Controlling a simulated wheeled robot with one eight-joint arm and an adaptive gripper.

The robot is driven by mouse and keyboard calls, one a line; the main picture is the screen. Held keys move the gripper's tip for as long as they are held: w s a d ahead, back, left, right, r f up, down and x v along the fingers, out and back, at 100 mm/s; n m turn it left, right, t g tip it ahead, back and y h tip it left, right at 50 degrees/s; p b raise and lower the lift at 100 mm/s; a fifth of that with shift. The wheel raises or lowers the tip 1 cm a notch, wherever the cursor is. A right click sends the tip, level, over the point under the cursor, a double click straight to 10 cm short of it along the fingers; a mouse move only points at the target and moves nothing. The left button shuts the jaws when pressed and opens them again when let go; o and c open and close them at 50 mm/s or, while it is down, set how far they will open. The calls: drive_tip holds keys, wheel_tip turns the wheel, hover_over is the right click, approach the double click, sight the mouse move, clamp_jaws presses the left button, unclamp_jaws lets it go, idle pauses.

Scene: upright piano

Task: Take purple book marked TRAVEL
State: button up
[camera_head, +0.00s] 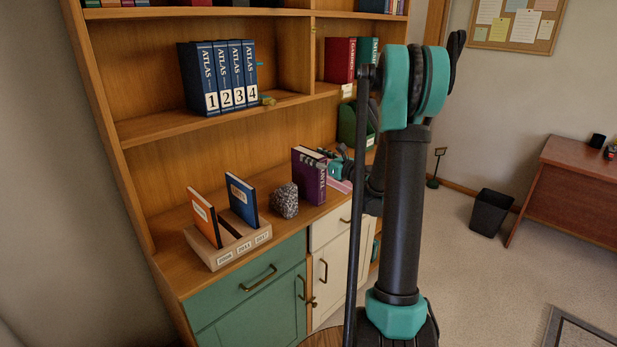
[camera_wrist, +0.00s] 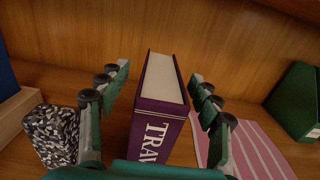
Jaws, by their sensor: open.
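The purple book marked TRAVEL (camera_head: 309,176) stands upright on the cabinet top, right of a speckled stone block. In the wrist view the purple book (camera_wrist: 157,112) shows its spine with "TRAV" readable and its pale page edges on top. My gripper (camera_wrist: 160,82) is open, with one finger on each side of the book and a visible gap on both sides. In the head view my gripper (camera_head: 338,165) is by the book, partly hidden behind it and my arm.
The speckled block (camera_head: 285,200) stands close left of the book. A pink striped item (camera_wrist: 245,152) lies flat to its right, with a green object (camera_wrist: 297,100) beyond. A wooden holder (camera_head: 238,250) with an orange and a blue book is further left. A shelf with ATLAS volumes (camera_head: 222,78) is above.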

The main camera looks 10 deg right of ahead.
sight(309, 151)
drive_tip(key=x, duration=0.3)
drive_tip(key=shift+w+r, duration=0.1)
drive_tip(key=shift+w, duration=0.1)
clamp_jaws()
